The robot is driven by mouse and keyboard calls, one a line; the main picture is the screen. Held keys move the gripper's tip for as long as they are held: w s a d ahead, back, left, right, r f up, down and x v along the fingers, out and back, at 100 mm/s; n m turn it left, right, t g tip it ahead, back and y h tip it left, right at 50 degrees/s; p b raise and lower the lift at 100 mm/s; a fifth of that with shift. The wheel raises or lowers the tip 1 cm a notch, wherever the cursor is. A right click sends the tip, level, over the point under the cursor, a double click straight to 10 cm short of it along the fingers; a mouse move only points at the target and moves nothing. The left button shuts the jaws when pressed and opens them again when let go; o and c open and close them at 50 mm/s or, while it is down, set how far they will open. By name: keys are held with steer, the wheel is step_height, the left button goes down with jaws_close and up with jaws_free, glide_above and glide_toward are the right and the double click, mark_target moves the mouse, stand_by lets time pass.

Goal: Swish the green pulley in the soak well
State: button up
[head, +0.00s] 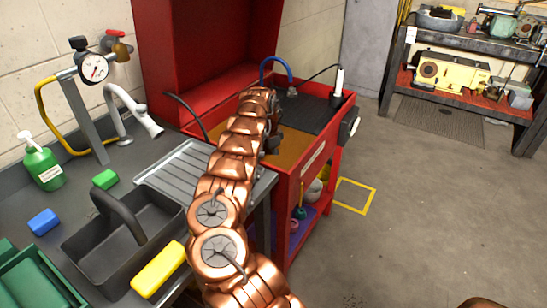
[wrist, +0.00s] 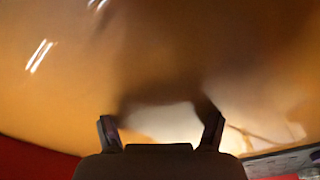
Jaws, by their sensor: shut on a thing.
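The soak well (head: 287,158) is an amber-brown basin set in the red wash stand. My arm reaches over it in the head view, and my gripper (head: 272,138) is down at the well, largely hidden by the arm. In the wrist view the amber floor or liquid of the well (wrist: 60,95) fills most of the picture. My gripper (wrist: 161,128) shows two fingers standing apart, with a dark blur and a pale bright patch between and beyond them. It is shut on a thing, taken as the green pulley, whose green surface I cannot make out.
A ribbed drainboard (head: 178,172) adjoins the stand at left. A dark mat (head: 310,112) lies behind the well. A black tote (head: 85,245), a yellow block (head: 158,268) and a green bottle (head: 42,165) stand on the grey counter. Open floor lies at right.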

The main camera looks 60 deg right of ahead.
steer(key=shift+r, duration=0.1)
step_height(320, 180, up, 21)
steer(key=p, duration=1)
stand_by(1.4)
stand_by(1.3)
